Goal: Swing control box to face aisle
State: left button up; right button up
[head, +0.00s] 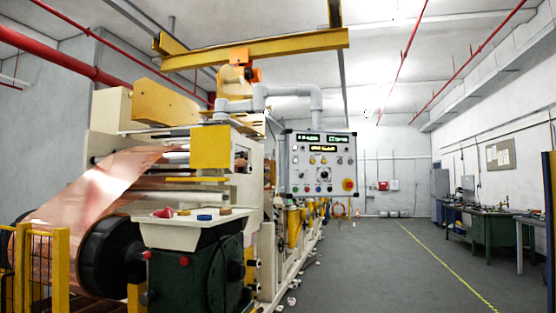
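The control box (321,163) hangs from a grey pipe arm (288,90) above the copper foil machine (165,180), near the middle of the head view. Its front panel, with displays, knobs and a red button on a yellow plate (348,185), is turned toward me. The aisle (400,260) is the grey floor to its right. Neither of my grippers shows in the head view.
A yellow guard rail (40,270) stands at the lower left. A dark green stand with a pale top (190,232) is close in front. A workbench (490,225) stands along the right wall. A yellow floor line (440,262) crosses clear floor. Small litter lies by the machine.

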aim_at(287, 173)
jog(key=z, duration=0.6)
jog(key=i, duration=0.75)
jog(key=z, duration=0.75)
jog(key=i, duration=4.25)
jog(key=u, duration=1.9)
jog(key=i, duration=1.05)
jog(key=u, duration=0.9)
